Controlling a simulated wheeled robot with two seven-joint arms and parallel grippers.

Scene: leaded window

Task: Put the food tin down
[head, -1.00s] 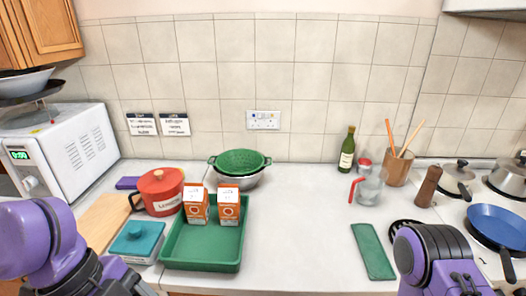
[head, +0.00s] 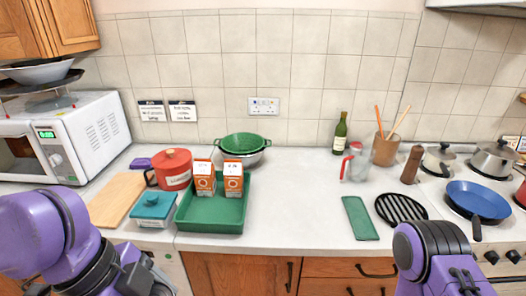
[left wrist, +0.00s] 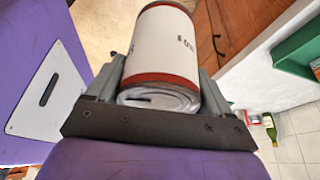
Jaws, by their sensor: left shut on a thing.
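The food tin (left wrist: 165,50) has a white label with dark red bands and a bare metal end. It shows in the left wrist view, lying between the fingers of my left gripper (left wrist: 160,85), which is shut on it. Cabinet fronts lie beside the tin in that view. In the head view my left arm is at the lower left, and neither the tin nor that gripper's fingertips can be made out. My right arm is at the lower right of the head view, with its gripper out of frame.
The white counter (head: 290,205) is clear in the middle. A green tray (head: 210,225) holds two orange cartons (head: 204,180). Left of it are a teal box (head: 153,207), a red pot (head: 174,168) and a board (head: 116,198). A green mat (head: 360,218) and black rack (head: 401,208) lie right.

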